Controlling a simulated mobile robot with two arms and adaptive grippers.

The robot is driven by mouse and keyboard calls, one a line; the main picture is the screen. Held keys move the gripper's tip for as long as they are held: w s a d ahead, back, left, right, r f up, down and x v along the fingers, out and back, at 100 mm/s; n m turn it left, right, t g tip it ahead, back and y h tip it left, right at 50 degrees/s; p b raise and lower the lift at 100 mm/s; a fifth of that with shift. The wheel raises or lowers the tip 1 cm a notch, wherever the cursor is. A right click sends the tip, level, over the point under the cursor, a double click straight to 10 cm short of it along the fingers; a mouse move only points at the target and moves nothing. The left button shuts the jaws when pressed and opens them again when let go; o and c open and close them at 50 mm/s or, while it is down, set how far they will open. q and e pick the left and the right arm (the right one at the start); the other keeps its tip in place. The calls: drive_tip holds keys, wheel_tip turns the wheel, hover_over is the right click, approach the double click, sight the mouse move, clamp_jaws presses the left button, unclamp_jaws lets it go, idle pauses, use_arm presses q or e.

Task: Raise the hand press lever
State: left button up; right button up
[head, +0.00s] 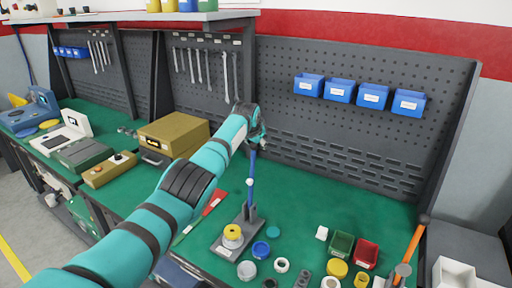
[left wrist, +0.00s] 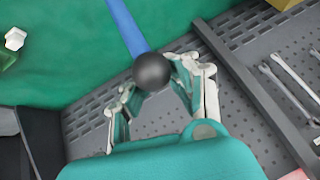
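The hand press has a grey base (head: 227,246) on the green bench, with yellow round parts (head: 232,234) on it. Its blue lever (head: 250,192) stands nearly upright. The lever also shows in the left wrist view (left wrist: 125,25), ending in a black ball knob (left wrist: 152,71). My left gripper (head: 260,135) is at the lever's top end. In the left wrist view its fingertips (left wrist: 150,78) lie on both sides of the knob, very close to it. Whether they press on it I cannot tell. My right gripper is not in view.
A second lever with an orange arm (head: 413,245) stands at the right. Small green (head: 341,243) and red (head: 365,252) bins and several round parts lie near the press. A tan box (head: 174,132) is to the left. A dark pegboard (head: 360,135) rises behind.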

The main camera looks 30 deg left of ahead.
use_arm(q)
drive_tip(key=o, duration=0.4)
drive_tip(key=shift+s+d, duration=0.1)
drive_tip(key=shift+s, duration=0.15)
drive_tip(key=shift+o, duration=1.2)
drive_tip(key=shift+f, duration=0.35)
drive_tip(key=v, duration=1.2)
drive_tip(key=shift+w, duration=0.15)
